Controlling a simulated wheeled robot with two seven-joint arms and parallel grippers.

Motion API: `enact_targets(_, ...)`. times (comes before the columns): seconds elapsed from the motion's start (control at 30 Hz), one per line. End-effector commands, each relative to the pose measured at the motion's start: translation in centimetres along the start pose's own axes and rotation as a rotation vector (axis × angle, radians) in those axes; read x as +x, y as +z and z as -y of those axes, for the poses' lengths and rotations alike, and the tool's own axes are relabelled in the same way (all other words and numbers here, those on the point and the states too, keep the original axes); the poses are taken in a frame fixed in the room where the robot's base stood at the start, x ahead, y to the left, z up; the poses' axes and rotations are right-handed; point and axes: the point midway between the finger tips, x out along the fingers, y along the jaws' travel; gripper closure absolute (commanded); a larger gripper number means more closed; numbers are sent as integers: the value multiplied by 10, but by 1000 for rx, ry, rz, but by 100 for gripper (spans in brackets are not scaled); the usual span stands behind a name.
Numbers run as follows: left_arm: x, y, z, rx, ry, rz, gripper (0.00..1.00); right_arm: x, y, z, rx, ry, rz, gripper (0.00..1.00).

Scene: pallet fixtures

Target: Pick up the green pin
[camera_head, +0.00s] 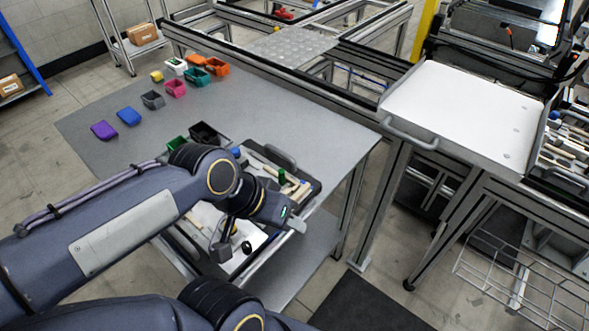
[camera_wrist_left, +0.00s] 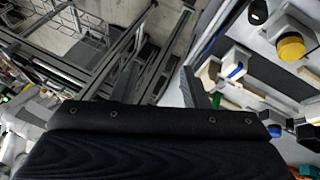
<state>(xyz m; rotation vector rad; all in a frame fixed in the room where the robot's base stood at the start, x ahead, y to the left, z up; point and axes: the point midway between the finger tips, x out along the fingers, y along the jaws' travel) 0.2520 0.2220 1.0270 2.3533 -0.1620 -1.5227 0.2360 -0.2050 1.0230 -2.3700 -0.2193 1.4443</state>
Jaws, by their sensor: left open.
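The green pin (camera_head: 282,176) stands upright among the parts in a tray (camera_head: 311,185) at the front of the grey table in the head view. My left gripper (camera_head: 297,222) is open, beside the tray's right side, nearer the camera than the pin and slightly right of it. Its fingers are small in the head view, and a grey finger (camera_wrist_left: 197,90) shows in the left wrist view. My left forearm and wrist hide part of the tray. My right gripper is not in view.
Coloured bins, including a purple one (camera_head: 104,130) and an orange one (camera_head: 217,66), stand on the table (camera_head: 290,115). Its middle is clear. A white-topped metal tray (camera_head: 465,110) is at the right. A yellow knob (camera_wrist_left: 290,46) and white blocks show in the wrist view.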

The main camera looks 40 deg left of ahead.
Motion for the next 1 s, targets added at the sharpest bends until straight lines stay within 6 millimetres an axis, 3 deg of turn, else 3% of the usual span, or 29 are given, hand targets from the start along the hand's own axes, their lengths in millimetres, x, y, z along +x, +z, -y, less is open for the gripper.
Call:
enact_targets(0.27,-7,-33,13,-12,-75,70,59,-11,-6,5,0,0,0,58)
enact_targets(0.53,-5,-86,38,-30,-187,182,59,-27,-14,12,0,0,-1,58)
enact_targets(0.8,26,-150,86,-58,-324,336,59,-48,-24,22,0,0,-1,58)
enact_targets(1.0,43,-163,104,-68,-363,380,59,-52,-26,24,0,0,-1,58)
